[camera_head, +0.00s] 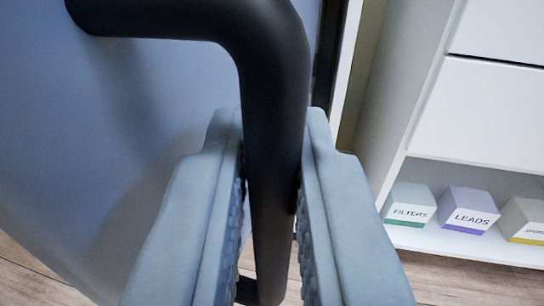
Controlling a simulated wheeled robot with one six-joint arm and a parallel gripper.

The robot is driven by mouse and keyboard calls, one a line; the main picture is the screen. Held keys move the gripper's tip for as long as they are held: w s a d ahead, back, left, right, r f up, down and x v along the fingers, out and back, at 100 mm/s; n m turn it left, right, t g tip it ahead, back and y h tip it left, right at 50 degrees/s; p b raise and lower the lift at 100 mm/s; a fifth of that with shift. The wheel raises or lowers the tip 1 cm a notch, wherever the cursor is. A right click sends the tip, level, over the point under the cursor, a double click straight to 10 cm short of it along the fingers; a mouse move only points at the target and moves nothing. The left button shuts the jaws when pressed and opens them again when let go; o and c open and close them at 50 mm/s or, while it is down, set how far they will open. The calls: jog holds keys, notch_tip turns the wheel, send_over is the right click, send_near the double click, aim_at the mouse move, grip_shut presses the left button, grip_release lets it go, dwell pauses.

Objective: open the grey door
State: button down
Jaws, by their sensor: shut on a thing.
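The grey door (150,130) fills the left of the view as a smooth blue-grey panel. Its black bar handle (275,90) stands out from the panel, bends at the top and runs down the middle of the view. My gripper (270,165) has one finger on each side of the handle's upright part and is shut on it. The ribbed pads face the bar. The handle's lower end shows between the fingers, near the bottom edge. Part of the door's lower area is hidden behind the left finger.
A white cabinet (500,110) with drawers stands at the right. Its open shelf (450,243) holds boxes, among them one marked FILTERS (408,208) and one marked LEADS (468,212). Wooden floor (470,285) shows below. A white frame strip (345,75) runs beside the door's edge.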

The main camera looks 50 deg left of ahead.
jog(key=c, duration=1.8)
grip_release()
jog(key=v, duration=1.7)
jog(key=shift+s+d, duration=0.15)
